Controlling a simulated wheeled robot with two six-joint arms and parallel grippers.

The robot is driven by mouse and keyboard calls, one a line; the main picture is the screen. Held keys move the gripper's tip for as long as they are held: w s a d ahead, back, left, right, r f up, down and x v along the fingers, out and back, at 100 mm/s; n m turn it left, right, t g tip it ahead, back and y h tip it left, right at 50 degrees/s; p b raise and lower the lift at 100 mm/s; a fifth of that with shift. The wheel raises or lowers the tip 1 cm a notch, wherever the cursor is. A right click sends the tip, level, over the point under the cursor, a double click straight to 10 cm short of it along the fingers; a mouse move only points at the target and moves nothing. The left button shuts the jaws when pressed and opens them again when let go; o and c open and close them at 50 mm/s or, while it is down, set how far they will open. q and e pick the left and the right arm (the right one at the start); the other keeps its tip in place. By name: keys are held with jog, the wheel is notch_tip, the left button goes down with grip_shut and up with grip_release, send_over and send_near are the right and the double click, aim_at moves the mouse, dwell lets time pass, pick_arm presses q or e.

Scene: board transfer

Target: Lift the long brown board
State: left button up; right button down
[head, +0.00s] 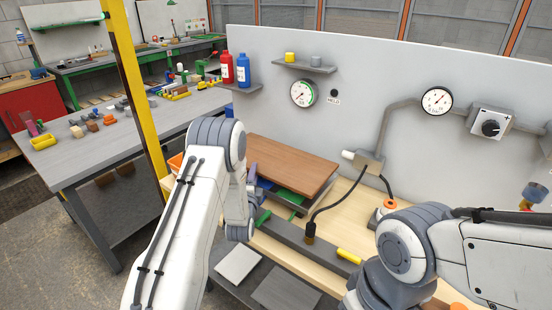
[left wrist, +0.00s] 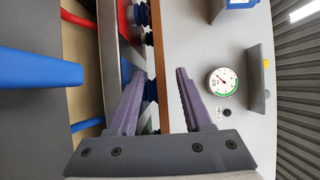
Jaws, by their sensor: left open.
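The long brown board (head: 292,165) lies flat, raised above the workbench against the back wall panel. In the left wrist view, the board (left wrist: 157,60) shows edge-on as a thin brown strip between the fingers. My left gripper (left wrist: 160,72) is open, with one purple finger on each side of the strip and gaps visible. In the head view, my left arm hides most of this gripper and the board's left end. My right arm comes in from the right over the bench, and its gripper is out of view.
A grey bar (head: 290,237) runs along the bench front, with a yellow cylinder (head: 349,256) to its right. A black cable hangs from a wall box (head: 364,163). A yellow post (head: 137,85) stands left of my arm. Red (head: 227,68) and blue (head: 243,70) bottles stand on a shelf behind.

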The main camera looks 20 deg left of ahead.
aim_at(276, 160)
pick_arm(q)
jog(key=shift+w+a+p, duration=0.15)
jog(key=shift+w+p, duration=0.1)
jog(key=shift+w, duration=0.7)
jog(key=shift+w+a+p, duration=0.1)
jog(key=shift+w+p, duration=0.15)
jog(key=shift+w, duration=0.7)
grip_shut()
jog(key=shift+r, duration=0.15)
